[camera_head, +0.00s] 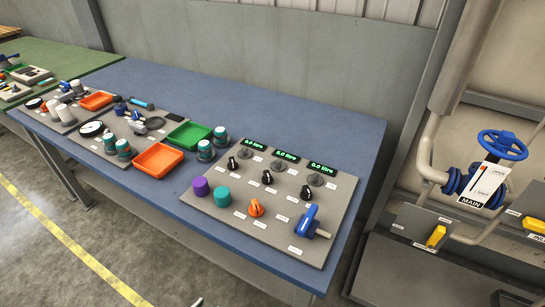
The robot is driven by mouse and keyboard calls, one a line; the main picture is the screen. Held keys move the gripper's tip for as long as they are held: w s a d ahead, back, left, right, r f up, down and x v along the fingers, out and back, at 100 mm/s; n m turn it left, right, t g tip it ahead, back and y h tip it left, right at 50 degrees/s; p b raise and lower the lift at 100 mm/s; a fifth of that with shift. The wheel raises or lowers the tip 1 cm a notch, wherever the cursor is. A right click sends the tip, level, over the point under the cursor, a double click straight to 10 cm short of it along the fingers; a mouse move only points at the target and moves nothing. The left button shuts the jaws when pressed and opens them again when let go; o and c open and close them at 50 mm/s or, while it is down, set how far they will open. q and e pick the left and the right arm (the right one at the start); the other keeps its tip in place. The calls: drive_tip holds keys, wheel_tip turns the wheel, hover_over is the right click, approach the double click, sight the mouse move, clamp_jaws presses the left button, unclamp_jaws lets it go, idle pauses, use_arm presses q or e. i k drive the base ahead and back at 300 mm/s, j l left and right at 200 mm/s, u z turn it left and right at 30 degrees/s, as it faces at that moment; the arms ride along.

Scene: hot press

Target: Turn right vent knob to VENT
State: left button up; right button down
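A grey control panel (212,208) lies on the blue table. Three black knobs stand in a slanting row on it: the left one (233,163), the middle one (267,178) and the right one (305,192). An orange knob (256,208) and a blue lever handle (306,220) are nearer the front. The small labels are too small to read, so I cannot tell which knob is the right vent knob or its setting. No gripper can be made out. A small light piece at the bottom edge is too cut off to identify.
Three green displays (287,156) stand behind the knobs. Purple (200,187) and teal (222,197) caps are at the panel's left. Orange (159,159) and green (190,134) trays lie farther left. A blue valve wheel (502,145) and yellow handle (436,236) are right.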

sight(255, 210)
drive_tip(key=j+z, duration=0.35)
drive_tip(key=k+j+z, duration=0.2)
drive_tip(key=j+z, duration=0.2)
drive_tip(key=j, duration=0.15)
